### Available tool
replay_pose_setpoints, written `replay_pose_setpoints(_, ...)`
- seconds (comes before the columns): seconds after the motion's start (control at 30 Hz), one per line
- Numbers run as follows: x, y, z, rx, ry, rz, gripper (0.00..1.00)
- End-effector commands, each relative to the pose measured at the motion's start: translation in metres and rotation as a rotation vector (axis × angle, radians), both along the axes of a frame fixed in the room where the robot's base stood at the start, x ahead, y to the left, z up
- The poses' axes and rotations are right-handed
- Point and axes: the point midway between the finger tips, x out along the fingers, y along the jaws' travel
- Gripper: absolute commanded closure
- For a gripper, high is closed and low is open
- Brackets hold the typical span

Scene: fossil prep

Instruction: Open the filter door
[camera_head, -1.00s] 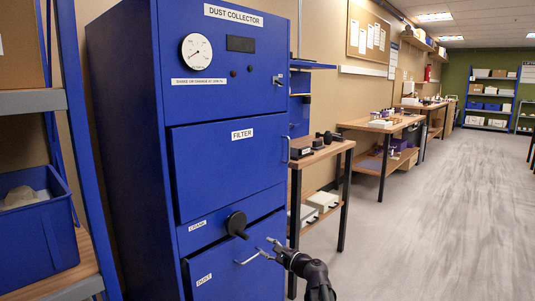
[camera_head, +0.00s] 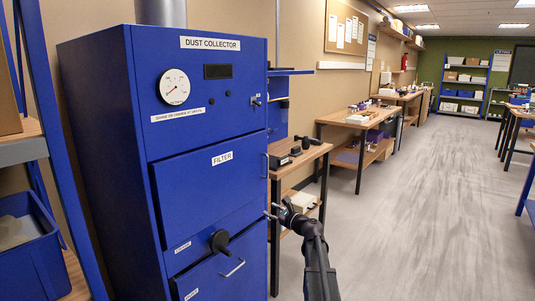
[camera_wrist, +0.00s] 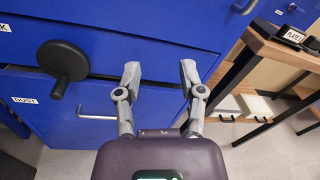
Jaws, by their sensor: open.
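The filter door (camera_head: 205,190) is a blue panel labelled FILTER on the dust collector (camera_head: 95,130), and it looks shut. Its upright handle (camera_head: 265,166) is at the door's right edge. In the wrist view a handle that seems to be the same one (camera_wrist: 243,6) shows at the top, right of the fingers. My gripper (camera_head: 271,211) is below the filter handle, by the cabinet's right front edge. In the wrist view my gripper (camera_wrist: 160,76) is open and empty, its fingers apart and touching no handle.
The black crank (camera_head: 219,241) and the dust door's handle (camera_head: 233,267) are below the filter door. A wooden bench (camera_head: 300,165) with small dark items stands just right of the cabinet. A blue bin (camera_head: 30,255) is at left. The floor (camera_head: 420,220) at right is clear.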

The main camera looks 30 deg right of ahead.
Motion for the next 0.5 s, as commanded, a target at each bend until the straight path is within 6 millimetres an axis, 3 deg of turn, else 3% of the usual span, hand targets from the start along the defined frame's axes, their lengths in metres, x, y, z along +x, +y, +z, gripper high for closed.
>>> replay_pose_setpoints(0.03,0.006,-0.011,0.019,0.022,0.006,-0.007,0.49)
replay_pose_setpoints(0.5,0.031,-0.084,0.099,0.245,0.061,-0.065,0.49)
